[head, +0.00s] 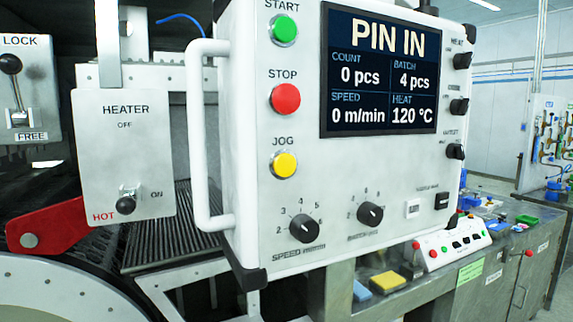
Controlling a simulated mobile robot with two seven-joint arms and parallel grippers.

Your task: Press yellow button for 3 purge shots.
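The yellow button (284,165) sits on the front of the white control panel (330,230), under the label JOG. Above it are the red STOP button (285,99) and the green START button (284,30). The screen (380,75) reads PIN IN, count 0 pcs, batch 4 pcs, speed 0 m/min, heat 120 °C. Neither of my grippers shows in the head view, and nothing covers the yellow button.
A white tubular handle (198,140) stands out at the panel's left edge. Left of it are a HEATER box (125,155) with a switch, a LOCK lever (12,80) and a red arm (50,228). Knobs (303,228) sit below the button. A cluttered bench (400,300) stands right.

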